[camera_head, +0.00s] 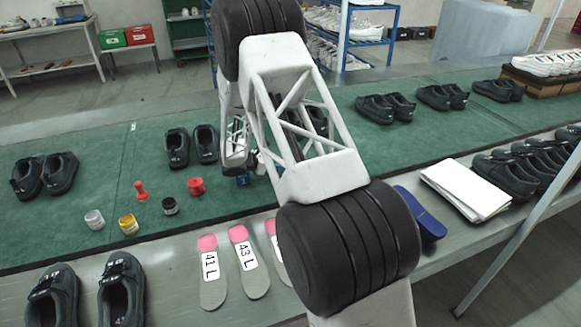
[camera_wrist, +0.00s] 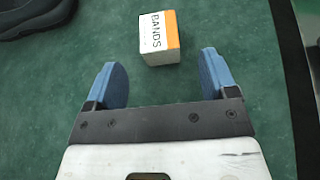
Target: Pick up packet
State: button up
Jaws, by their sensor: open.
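The packet (camera_wrist: 159,40) is a small box with a white side marked "BANDS" and an orange side. In the head view my arm covers most of this spot, and I cannot make out the packet there.
A dark shoe (camera_wrist: 35,15) is at the wrist view's top left. In the head view, black shoes (camera_head: 45,176) stand along the green mat (camera_head: 105,150), with small jars (camera_head: 129,224), red pieces (camera_head: 196,187), insoles (camera_head: 208,275) and white sheets (camera_head: 466,190) nearer the front.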

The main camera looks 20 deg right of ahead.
jog(key=shift+x, duration=1.15)
jog(key=shift+d, duration=0.1)
jog(key=shift+x, duration=2.5)
jog(key=shift+w+d+r, duration=0.1)
jog(key=shift+r, duration=0.05)
jog(key=shift+c, duration=0.3)
jog(key=c, duration=1)
jog(key=shift+r, duration=0.15)
